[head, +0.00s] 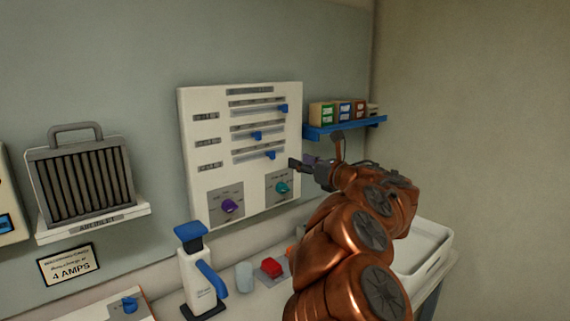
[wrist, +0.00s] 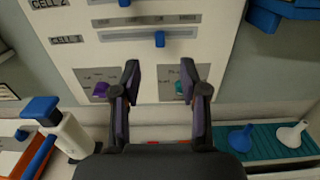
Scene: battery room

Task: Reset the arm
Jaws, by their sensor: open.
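My copper-coloured arm reaches up from the lower right in the head view. My gripper (head: 303,164) is in front of the lower right part of the white wall panel (head: 215,134). In the wrist view my gripper (wrist: 161,85) is open, with its two dark fingers apart and nothing between them but the panel behind. The panel has three blue sliders, a purple knob (head: 232,207) and a teal knob (head: 282,188). In the wrist view the purple knob (wrist: 101,89) shows left of the fingers, and the teal knob is partly hidden by the right finger.
A blue shelf (head: 345,127) with small boxes is on the wall at right. A white tray (head: 438,250) lies right of my arm.

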